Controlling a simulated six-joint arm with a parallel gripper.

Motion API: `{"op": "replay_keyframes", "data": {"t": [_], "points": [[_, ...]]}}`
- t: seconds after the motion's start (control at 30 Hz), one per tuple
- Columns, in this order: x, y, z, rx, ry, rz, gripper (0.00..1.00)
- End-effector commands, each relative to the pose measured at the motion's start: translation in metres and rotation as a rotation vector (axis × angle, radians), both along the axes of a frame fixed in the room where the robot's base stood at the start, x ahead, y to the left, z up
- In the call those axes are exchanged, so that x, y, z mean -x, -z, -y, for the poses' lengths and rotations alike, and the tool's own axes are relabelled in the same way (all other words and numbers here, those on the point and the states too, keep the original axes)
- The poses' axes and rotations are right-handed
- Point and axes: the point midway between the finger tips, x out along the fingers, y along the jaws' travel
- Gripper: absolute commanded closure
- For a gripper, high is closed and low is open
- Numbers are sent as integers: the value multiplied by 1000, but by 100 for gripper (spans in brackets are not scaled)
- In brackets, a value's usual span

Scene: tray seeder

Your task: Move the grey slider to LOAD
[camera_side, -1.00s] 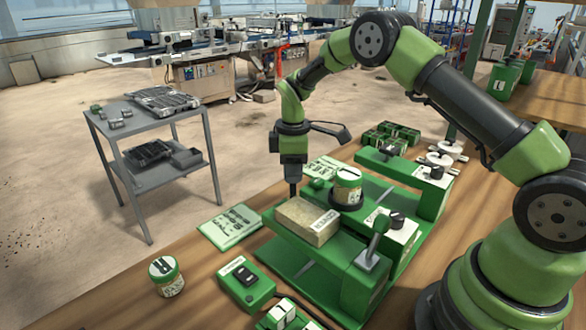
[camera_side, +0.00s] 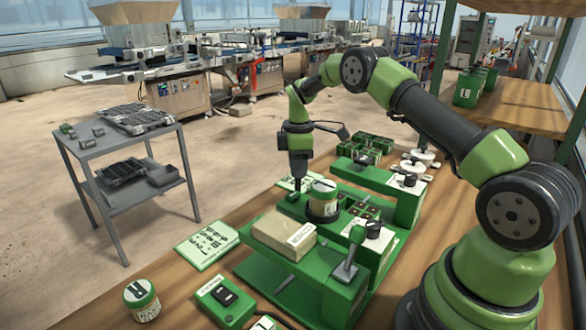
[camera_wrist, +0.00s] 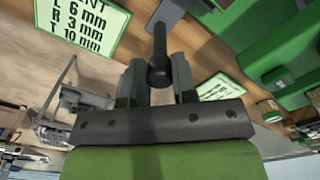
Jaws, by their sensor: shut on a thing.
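My gripper (camera_side: 297,188) points down behind the tan block, beside the far left edge of the green seeder (camera_side: 255,274). In the wrist view my gripper (camera_wrist: 157,82) has its two grey fingers on either side of a dark grey, round-ended post (camera_wrist: 159,72). It is shut on this post, which looks like the handle of the grey slider. The slider's body and track are mostly hidden in the side view by the seeder and the tan block. I cannot read a LOAD mark.
A tan block (camera_side: 282,236) and a labelled jar (camera_side: 323,199) are on the seeder. A printed card (camera_side: 206,246), another jar (camera_side: 141,300) and a switch box (camera_side: 225,301) lie on the bench in front.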

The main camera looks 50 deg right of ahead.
Motion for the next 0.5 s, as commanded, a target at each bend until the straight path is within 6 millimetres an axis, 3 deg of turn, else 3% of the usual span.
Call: {"op": "replay_keyframes", "data": {"t": [0.07,0.1,0.2,0.5], "points": [[0,0,0,1,-2,1,100],[0,0,0,1,-2,1,72],[0,0,-1,0,-2,0,49],[0,-1,-1,-1,0,1,48]]}}
